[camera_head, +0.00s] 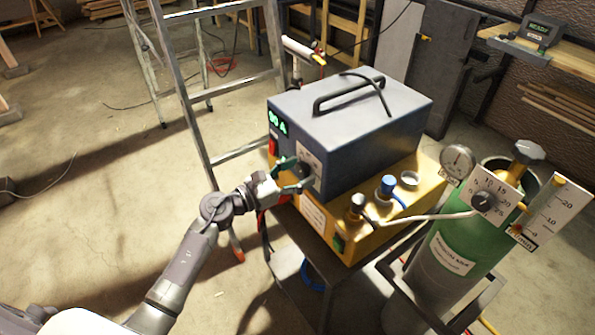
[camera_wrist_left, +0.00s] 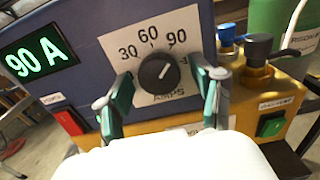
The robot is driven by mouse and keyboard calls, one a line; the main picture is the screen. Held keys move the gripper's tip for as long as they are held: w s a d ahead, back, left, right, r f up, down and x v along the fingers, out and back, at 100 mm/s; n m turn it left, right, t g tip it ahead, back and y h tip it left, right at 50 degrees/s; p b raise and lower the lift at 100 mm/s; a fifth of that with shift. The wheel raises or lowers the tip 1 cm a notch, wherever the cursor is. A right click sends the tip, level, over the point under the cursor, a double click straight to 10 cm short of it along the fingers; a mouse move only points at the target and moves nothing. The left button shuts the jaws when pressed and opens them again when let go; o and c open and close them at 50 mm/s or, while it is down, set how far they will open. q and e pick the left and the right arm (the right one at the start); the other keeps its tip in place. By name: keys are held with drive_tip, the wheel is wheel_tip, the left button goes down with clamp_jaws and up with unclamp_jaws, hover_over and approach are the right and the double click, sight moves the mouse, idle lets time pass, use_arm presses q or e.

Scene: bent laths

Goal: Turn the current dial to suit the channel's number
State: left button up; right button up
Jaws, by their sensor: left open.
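The current dial (camera_wrist_left: 158,75) is a black round knob on a white plate marked 30, 60, 90 and AMPS. Its white mark points up and right, toward the 90. It sits on the front of a blue-grey power unit (camera_head: 345,130), whose green display (camera_wrist_left: 38,60) reads 90 A. My left gripper (camera_wrist_left: 162,90) is open, with its green fingers on either side of the dial; I cannot tell whether they touch it. In the head view the left gripper (camera_head: 292,177) is at the unit's front and partly hides the dial plate (camera_head: 310,158). No channel number is legible.
The unit stands on a yellow box (camera_head: 395,210) with blue and black knobs and a green switch (camera_wrist_left: 271,126). A red switch (camera_wrist_left: 70,121) is below the display. A green gas cylinder (camera_head: 462,250) with gauges stands right. A ladder (camera_head: 190,90) stands behind left.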

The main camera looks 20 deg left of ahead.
use_arm(q)
drive_tip(key=shift+c, duration=0.2)
drive_tip(key=c, duration=1.1)
drive_tip(key=shift+n, duration=0.3)
drive_tip(key=n+p, duration=0.2)
drive_tip(key=n, duration=0.1)
drive_tip(key=shift+r, duration=0.1)
drive_tip(key=n+p, duration=0.2)
drive_tip(key=n, duration=0.3)
drive_tip(key=n+p, duration=0.2)
drive_tip(key=n, duration=0.2)
drive_tip(key=shift+n, duration=0.3)
drive_tip(key=shift+n+p, duration=0.9)
drive_tip(key=shift+n, duration=1.3)
